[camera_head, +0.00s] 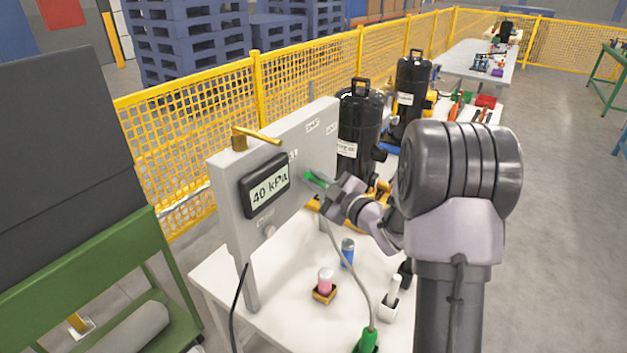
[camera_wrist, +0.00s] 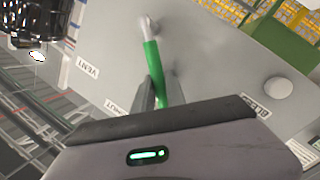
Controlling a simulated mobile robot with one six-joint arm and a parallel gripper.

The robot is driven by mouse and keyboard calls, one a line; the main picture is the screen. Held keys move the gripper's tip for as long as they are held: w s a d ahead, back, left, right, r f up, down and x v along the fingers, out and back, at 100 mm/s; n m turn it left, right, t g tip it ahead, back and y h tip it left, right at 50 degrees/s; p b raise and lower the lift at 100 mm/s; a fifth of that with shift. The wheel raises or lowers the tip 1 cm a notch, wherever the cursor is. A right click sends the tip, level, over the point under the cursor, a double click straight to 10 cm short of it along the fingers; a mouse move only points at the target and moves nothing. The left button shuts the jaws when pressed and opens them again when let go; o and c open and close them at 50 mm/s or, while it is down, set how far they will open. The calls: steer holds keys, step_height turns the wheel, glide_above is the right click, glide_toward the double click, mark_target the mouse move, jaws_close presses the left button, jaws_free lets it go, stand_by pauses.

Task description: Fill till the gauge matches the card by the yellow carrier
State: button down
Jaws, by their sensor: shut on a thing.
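A grey upright panel (camera_head: 225,200) stands on the white table. Its gauge (camera_head: 268,187) reads 40 kPa. A green lever (camera_head: 314,178) sits on the panel's face, and my gripper (camera_head: 322,184) is shut on it. In the wrist view the green lever (camera_wrist: 151,65) runs up from between my fingers (camera_wrist: 156,94) to a metal pivot on the panel. A label near it reads VENT (camera_wrist: 88,66); another is partly hidden by my gripper. Yellow carrier parts (camera_head: 383,189) show behind my arm by a black tank (camera_head: 359,125). The white label (camera_head: 346,149) there is too small to read.
A second black tank (camera_head: 411,85) stands farther back. On the table (camera_head: 213,275) are a pink-topped item (camera_head: 325,281), a blue can (camera_head: 347,252), a white bottle (camera_head: 394,290) and a green connector (camera_head: 367,342) with a hose. A yellow fence (camera_head: 310,75) runs behind.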

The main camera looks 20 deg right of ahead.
steer(key=shift+w+d+r+m+p, duration=0.25)
steer(key=shift+d+r+m+p, duration=0.15)
steer(key=shift+r+m+p, duration=0.4)
steer(key=m+p, duration=0.1)
steer(key=w+d+m+g+p, duration=0.1)
steer(key=p, duration=0.1)
steer(key=shift+d+r, duration=0.15)
steer(key=shift+r, duration=0.2)
steer(key=m+p, duration=0.1)
steer(key=p, duration=0.1)
steer(key=w+d+m+g+p, duration=0.1)
steer(key=p, duration=0.2)
steer(key=shift+d+r+y, duration=0.2)
steer(key=shift+d+y, duration=0.1)
steer(key=shift+w+d+f+m+g+p, duration=0.25)
steer(key=shift+d+m+g+p, duration=0.15)
steer(key=shift+m+p, duration=0.55)
steer(key=c, duration=1.4)
jaws_free()
steer(key=shift+o, duration=0.2)
steer(key=shift+d, duration=0.1)
